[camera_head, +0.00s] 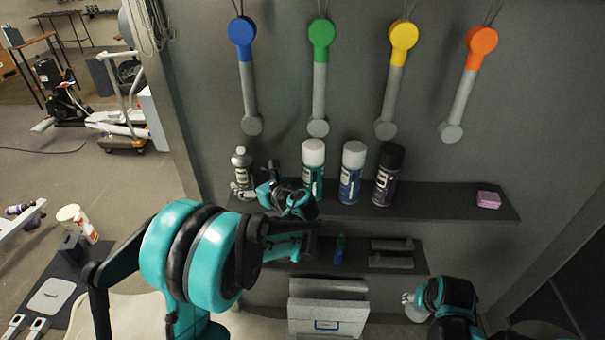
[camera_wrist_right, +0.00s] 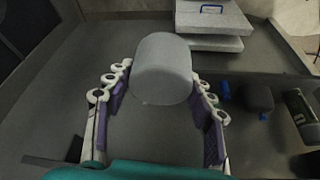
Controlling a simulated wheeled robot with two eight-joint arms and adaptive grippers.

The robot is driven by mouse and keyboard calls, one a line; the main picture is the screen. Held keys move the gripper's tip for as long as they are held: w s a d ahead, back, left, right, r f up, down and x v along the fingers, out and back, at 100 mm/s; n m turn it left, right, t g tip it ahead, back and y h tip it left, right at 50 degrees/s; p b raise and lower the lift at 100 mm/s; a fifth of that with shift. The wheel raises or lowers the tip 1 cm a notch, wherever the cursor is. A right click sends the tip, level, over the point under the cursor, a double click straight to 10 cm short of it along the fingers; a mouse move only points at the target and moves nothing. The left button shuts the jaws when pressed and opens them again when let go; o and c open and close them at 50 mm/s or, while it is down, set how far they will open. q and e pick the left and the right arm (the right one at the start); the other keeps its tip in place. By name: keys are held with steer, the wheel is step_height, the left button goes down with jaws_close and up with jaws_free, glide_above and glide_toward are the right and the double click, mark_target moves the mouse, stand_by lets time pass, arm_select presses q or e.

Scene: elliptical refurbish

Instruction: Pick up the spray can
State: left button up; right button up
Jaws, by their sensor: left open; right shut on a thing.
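Spray cans stand upright on the upper dark shelf: a green one with a white cap (camera_head: 314,155), a blue one with a white cap (camera_head: 351,180) and a dark one with a black cap (camera_head: 388,165). A clear bottle with a grey cap (camera_head: 241,158) stands at the shelf's left end. My left gripper (camera_head: 245,190) is open at that end, close to the lower part of the bottle; whether it touches cannot be told. My right gripper (camera_head: 418,298) is low at the right, shut on a smooth grey rounded object (camera_wrist_right: 162,70), seen between its fingers in the right wrist view.
The upper shelf (camera_head: 445,200) holds a pink block (camera_head: 488,199) at right. A lower shelf (camera_head: 418,262) has small tools. A grey box (camera_head: 328,308) is below. Colour-topped grey handles (camera_head: 320,85) hang on the wall above. My left arm hides part of both shelves.

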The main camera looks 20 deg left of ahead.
mark_target(245, 177)
arm_select(q)
steer(key=x, duration=0.3)
steer(key=shift+w+a+f, duration=0.15)
steer(key=shift+a+f, duration=0.05)
steer(key=shift+a, duration=0.1)
steer(key=shift+d+r, duration=0.1)
steer(key=c, duration=1.5)
